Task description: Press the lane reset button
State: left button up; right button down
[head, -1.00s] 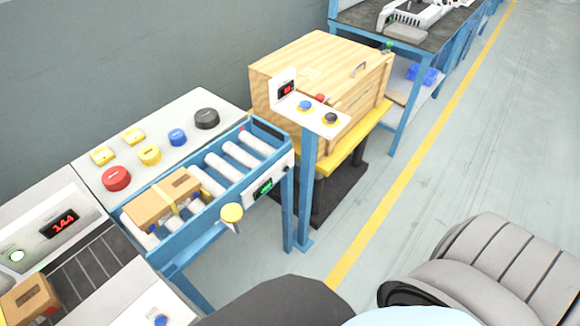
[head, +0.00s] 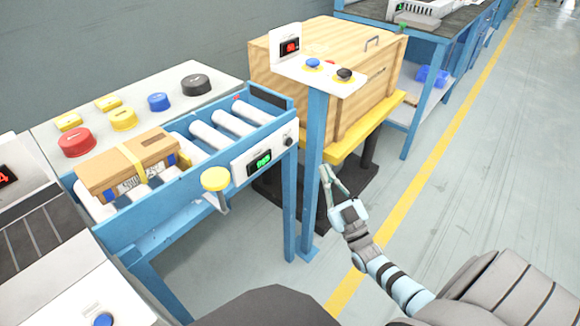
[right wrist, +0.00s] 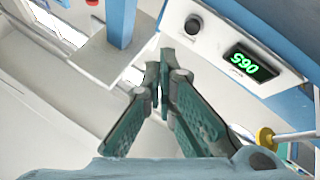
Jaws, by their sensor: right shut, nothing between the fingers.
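A yellow round button (head: 216,180) stands on a bracket at the near side of the blue roller lane (head: 150,232); no label is readable on it. It also shows at the lower right of the right wrist view (right wrist: 265,137). Beside it is a lane panel with a green display (head: 259,162) and a black knob (head: 288,142). My left gripper is not in view.
A blue post (head: 312,165) carries a small panel with blue, red and black buttons. Behind it is a wooden box (head: 300,85) on a yellow-edged stand. A carton (head: 128,165) lies on the rollers. Several coloured round buttons stand on the back bench. Floor at right is clear.

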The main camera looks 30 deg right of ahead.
aim_at(289, 142)
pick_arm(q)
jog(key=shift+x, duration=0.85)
pick_arm(e)
jog(key=r+t, duration=0.1)
jog(key=s+r+t, duration=0.1)
jog(key=r, duration=0.1)
jog(key=shift+s+r+n+y, duration=0.1)
jog(key=shift+r+n+y, duration=0.2)
jog(key=shift+y, duration=0.1)
pick_arm(q)
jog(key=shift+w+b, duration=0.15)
jog(key=shift+b, duration=0.15)
pick_arm(e)
jog(key=shift+f, duration=0.1)
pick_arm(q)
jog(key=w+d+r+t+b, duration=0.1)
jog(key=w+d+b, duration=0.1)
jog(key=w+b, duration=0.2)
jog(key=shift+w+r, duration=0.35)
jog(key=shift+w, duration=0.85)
pick_arm(e)
jog(key=w+a, duration=0.2)
jog(key=w, duration=0.6)
jog(key=shift+w+a, duration=0.25)
pick_arm(q)
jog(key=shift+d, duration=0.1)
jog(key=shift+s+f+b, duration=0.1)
jog(key=shift+b, duration=0.2)
